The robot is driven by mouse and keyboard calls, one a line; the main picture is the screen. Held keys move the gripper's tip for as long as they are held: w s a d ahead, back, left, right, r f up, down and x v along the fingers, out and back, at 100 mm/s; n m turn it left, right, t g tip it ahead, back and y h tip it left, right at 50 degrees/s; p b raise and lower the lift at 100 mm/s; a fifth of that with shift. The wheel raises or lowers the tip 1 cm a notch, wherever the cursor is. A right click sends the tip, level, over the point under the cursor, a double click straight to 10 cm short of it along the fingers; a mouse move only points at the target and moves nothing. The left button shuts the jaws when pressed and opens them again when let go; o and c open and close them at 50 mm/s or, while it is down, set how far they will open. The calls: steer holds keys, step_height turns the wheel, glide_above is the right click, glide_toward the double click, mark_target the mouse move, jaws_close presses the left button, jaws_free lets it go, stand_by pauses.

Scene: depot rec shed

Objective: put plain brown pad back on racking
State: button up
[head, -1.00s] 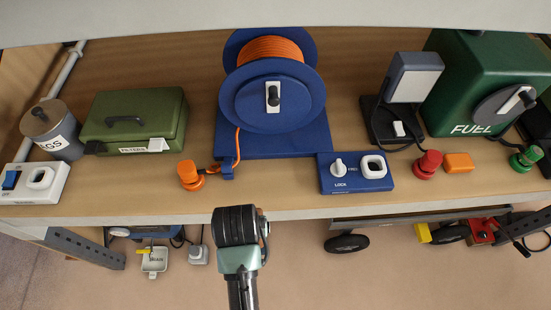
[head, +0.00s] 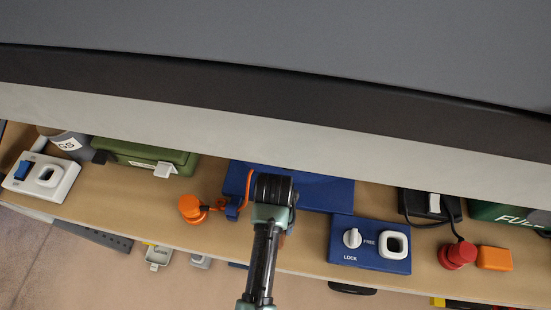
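No plain brown pad shows in the head view. The racking has a wooden shelf (head: 125,205) with a pale front edge, and a pale upper beam (head: 250,136) crosses above it. My arm reaches up from the bottom middle and ends in view at a dark rounded joint in front of the shelf's blue reel base (head: 325,190). No gripper fingers show, so I cannot see whether anything is held.
A large dark grey surface (head: 300,45) with a black edge fills the top. The shelf holds a white switch box (head: 62,190), green case (head: 130,150), orange knob (head: 190,208), blue lock box (head: 345,258), red knob (head: 458,256) and orange block (head: 494,258).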

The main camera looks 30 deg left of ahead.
steer(key=shift+w+f, duration=0.15)
steer(key=shift+f, duration=2.25)
steer(key=o, duration=1.1)
steer(key=shift+o, duration=0.2)
step_height(320, 180, up, 12)
steer(key=shift+r+b, duration=0.1)
steer(key=shift+b, duration=0.3)
